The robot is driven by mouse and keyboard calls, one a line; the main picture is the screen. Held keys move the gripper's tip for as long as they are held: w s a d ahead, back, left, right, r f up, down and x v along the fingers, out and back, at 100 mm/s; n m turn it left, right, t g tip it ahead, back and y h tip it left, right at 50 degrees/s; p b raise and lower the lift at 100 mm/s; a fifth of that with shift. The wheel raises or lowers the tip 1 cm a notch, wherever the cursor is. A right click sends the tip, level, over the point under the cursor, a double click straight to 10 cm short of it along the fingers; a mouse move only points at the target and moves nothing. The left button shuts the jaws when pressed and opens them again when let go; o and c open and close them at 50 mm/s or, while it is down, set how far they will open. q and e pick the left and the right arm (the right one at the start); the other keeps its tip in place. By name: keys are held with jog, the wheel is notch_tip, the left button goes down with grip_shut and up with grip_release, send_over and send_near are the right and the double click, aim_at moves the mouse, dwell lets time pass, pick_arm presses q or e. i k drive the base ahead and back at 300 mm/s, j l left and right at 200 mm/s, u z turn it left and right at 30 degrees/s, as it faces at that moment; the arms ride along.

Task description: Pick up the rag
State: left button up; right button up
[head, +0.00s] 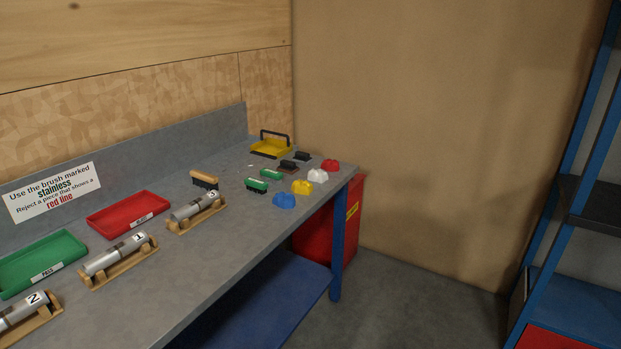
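Several small crumpled, cloth-like lumps lie near the right end of the grey workbench (232,229). They are a blue one (284,201) nearest the front edge, a yellow one (302,187), a white one (318,175) and a red one (330,165) at the far right corner. They look like rags, but they are small and I cannot tell which one the task means. Neither of my grippers is in view.
Small green and dark brushes (257,186) and a wooden brush (204,180) lie beside the lumps. A yellow tray (271,147), red tray (128,214), green tray (42,262) and metal cylinders on wooden cradles (118,257) occupy the bench. Blue shelving (545,240) stands right; floor between is clear.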

aim_at(301, 188)
jog(key=i+l, duration=0.3)
jog(key=i+l+u, duration=0.15)
jog(key=i+l, duration=0.15)
jog(key=l, duration=0.25)
jog(key=i+l, duration=0.3)
jog(key=l, duration=0.15)
jog(key=i+l+u, duration=0.1)
jog(key=i+l, duration=0.15)
jog(key=l, duration=0.2)
